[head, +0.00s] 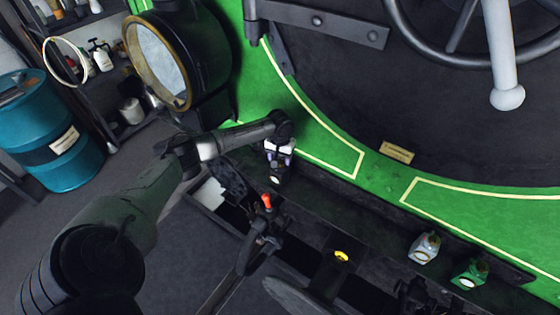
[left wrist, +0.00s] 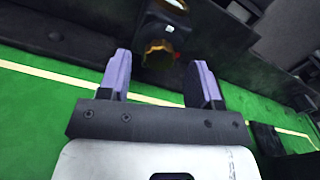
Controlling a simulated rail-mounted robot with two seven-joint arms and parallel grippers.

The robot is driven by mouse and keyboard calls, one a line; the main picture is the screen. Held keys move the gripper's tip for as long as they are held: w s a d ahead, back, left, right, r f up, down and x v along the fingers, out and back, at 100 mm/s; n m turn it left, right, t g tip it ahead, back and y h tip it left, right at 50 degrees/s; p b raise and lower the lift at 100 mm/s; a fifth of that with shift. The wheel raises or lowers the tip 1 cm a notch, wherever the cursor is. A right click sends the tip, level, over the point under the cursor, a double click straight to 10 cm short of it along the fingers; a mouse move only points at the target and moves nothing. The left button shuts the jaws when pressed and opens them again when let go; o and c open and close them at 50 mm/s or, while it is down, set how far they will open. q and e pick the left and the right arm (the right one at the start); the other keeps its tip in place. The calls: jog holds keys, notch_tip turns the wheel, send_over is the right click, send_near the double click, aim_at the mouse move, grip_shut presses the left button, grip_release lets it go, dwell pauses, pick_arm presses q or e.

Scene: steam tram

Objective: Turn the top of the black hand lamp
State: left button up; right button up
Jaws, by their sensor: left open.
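The black hand lamp (left wrist: 165,22) shows in the left wrist view, ahead of my left gripper (left wrist: 160,75). A brownish-gold rim or glass shows at its near end, and a small white mark on its side. The two purple fingers are apart, one on each side of the lamp's near end in the picture, with no contact that I can make out. In the head view, my left gripper (head: 279,155) is just above the small dark lamp (head: 277,177) on the black ledge; the gripper partly hides it. My right gripper is in neither view.
A grey lamp (head: 424,248) and a green lamp (head: 469,272) stand further right on the ledge. A large round headlamp (head: 160,60) is at upper left. The green front plate (head: 330,140) rises behind the ledge. A red-tipped coupling part (head: 267,202) is close below.

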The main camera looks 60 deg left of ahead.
pick_arm(q)
jog(key=shift+f, duration=1)
jog(key=c, duration=0.9)
jog(key=shift+c, duration=0.2)
